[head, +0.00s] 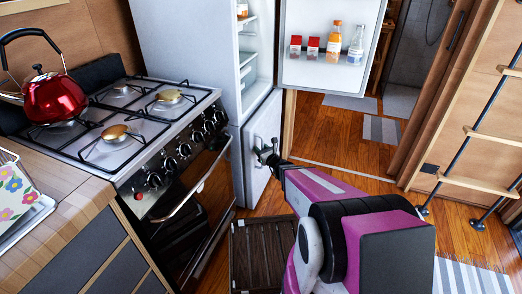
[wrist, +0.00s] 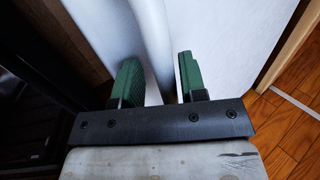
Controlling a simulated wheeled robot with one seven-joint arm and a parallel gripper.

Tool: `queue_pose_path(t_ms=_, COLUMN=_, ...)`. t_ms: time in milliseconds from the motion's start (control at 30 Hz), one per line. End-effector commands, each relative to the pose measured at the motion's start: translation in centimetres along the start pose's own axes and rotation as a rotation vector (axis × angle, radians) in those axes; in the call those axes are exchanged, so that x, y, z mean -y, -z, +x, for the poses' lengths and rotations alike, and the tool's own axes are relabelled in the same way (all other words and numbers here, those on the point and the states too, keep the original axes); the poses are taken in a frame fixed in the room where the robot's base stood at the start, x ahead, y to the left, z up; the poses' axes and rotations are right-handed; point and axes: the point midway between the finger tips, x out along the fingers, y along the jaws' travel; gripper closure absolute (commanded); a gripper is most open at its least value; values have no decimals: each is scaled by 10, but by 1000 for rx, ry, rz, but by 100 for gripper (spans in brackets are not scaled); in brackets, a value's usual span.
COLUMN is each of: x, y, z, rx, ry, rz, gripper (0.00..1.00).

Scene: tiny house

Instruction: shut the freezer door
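The freezer door (head: 262,125) is the white lower panel of the fridge, below the open fridge compartment. It looks close to the cabinet, but I cannot tell whether a gap remains. My gripper (head: 266,155) is low in front of this door. In the wrist view my gripper (wrist: 158,82) has its two green fingers spread apart, with a pale upright strip (wrist: 152,35) between and beyond them. This may be a handle or a door edge; contact is unclear. A white panel (wrist: 225,35) fills the view to its right.
A stove (head: 150,125) with a red kettle (head: 52,97) is at left. A dark slatted crate (head: 262,255) is on the floor.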

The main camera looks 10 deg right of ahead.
Motion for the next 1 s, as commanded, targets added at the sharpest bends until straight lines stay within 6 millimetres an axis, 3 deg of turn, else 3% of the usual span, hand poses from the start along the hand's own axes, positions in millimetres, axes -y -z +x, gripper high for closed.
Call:
queue_pose_path(t_ms=600, x=-2, y=-1, z=-96, rx=-1, ry=0, rz=1, gripper=59)
queue_pose_path(t_ms=1000, x=-1, y=0, z=-107, rx=0, ry=-2, rz=0, gripper=59)
